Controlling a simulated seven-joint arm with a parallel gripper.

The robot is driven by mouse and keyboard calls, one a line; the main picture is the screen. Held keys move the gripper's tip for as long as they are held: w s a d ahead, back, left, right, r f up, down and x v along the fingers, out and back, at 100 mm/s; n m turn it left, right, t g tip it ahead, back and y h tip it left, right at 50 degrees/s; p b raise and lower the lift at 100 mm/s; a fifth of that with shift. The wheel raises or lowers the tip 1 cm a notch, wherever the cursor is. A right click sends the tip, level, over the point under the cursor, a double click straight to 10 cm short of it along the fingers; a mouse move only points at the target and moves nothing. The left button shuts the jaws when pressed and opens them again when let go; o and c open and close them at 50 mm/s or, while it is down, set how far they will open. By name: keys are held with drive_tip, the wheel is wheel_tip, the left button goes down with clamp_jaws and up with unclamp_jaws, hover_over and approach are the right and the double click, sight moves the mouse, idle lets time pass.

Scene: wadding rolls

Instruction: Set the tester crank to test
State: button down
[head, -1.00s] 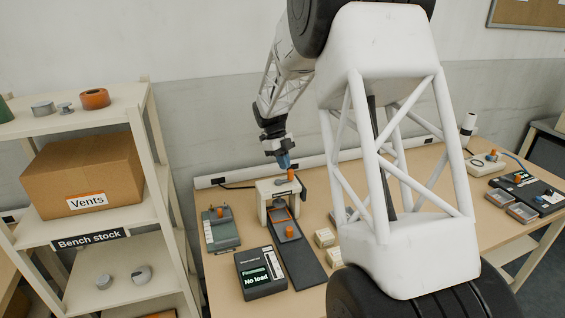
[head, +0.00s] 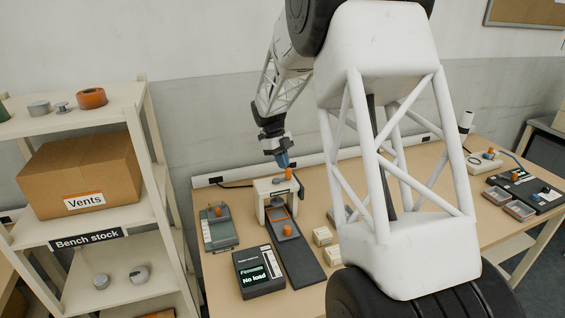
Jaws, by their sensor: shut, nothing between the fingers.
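The tester (head: 262,196) is a cream, arch-shaped frame at the back of the bench. Its crank (head: 289,174) shows as a small orange knob on top. My gripper (head: 283,165) points down with its blue fingers shut, at the knob's upper left; I cannot tell if they touch it. A dark sled with an orange knob (head: 287,230) lies on a black track (head: 301,262) in front of the frame. The display box (head: 262,285) reads "No load". Any crank position marks are too small to read.
A grey device (head: 219,228) with an orange knob stands left of the tester. Small cream boxes (head: 323,236) sit to its right. A shelf with a "Vents" carton (head: 82,172) stands at the left. My arm hides the middle of the bench.

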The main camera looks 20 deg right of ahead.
drive_tip(key=shift+s+d, duration=0.35)
drive_tip(key=shift+s, duration=0.25)
idle(0.3)
drive_tip(key=shift+s+d, duration=0.1)
drive_tip(key=shift+s, duration=0.5)
drive_tip(key=shift+s+a, duration=0.25)
drive_tip(key=shift+s, duration=0.85)
drive_tip(key=shift+s+a+m, duration=0.15)
drive_tip(key=shift+s+m, duration=0.1)
drive_tip(key=shift+m, duration=0.45)
drive_tip(key=shift+s+a+m+y, duration=0.2)
drive_tip(key=shift+m+y, duration=0.2)
drive_tip(key=shift+m, duration=0.35)
drive_tip(key=shift+s+a+m+y, duration=0.15)
drive_tip(key=shift+m+y, duration=0.25)
drive_tip(key=shift+m, duration=0.35)
idle(1.3)
drive_tip(key=shift+w+d, duration=0.1)
drive_tip(key=shift+d, duration=0.05)
drive_tip(key=shift+w+d, duration=0.3)
drive_tip(key=shift+d, duration=0.15)
drive_tip(key=shift+w+d+r, duration=0.25)
drive_tip(key=shift+w+d, duration=0.65)
drive_tip(key=shift+d, duration=0.25)
wheel_tip(320, 180, up, 9)
drive_tip(key=w+d, duration=0.2)
drive_tip(key=shift+d, duration=0.35)
